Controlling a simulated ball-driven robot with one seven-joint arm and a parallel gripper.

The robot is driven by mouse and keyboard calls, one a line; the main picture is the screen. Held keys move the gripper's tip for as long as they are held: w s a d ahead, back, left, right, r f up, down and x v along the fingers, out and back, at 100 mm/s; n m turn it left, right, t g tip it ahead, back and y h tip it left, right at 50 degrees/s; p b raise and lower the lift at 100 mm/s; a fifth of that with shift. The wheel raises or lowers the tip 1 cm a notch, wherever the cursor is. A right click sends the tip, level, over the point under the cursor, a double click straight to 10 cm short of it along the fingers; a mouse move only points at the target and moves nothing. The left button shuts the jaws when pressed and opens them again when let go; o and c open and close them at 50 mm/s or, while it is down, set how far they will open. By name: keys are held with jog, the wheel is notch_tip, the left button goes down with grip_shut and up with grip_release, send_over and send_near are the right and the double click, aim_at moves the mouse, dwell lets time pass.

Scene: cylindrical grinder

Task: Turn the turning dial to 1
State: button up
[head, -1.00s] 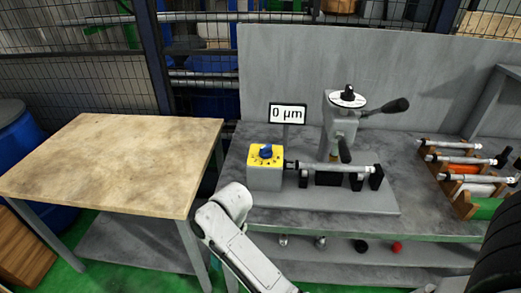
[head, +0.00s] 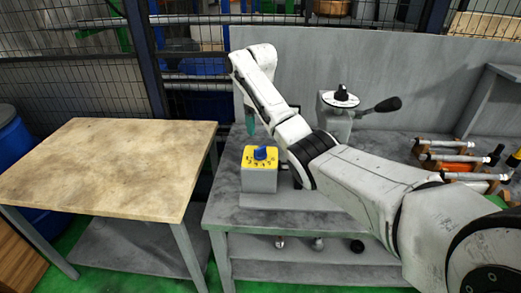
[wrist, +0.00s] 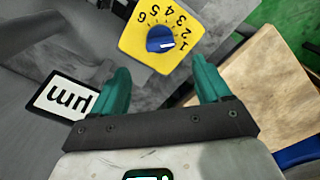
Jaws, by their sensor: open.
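The turning dial is a blue knob (head: 260,153) on the yellow numbered face of a grey box on the bench. In the wrist view the blue knob (wrist: 160,39) shows with numbers around part of it. Its white mark points to the right, near the 1 end of the scale; I cannot tell exactly which mark it meets. My gripper (head: 250,123) hangs just behind and above the box in the head view. In the wrist view my gripper (wrist: 163,82) is open, its teal fingers apart and empty, with the knob beyond the gap between them.
A white dial with a black knob (head: 341,93) and a black-handled lever (head: 383,106) stand right of my arm. Several rods lie in a rack (head: 455,158) at right. A wooden-topped table (head: 110,165) at left is empty.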

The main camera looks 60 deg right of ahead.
aim_at(261, 147)
notch_tip(261, 147, down, 11)
jog(key=shift+r+p, duration=0.1)
jog(key=shift+p, duration=0.5)
jog(key=c, duration=1)
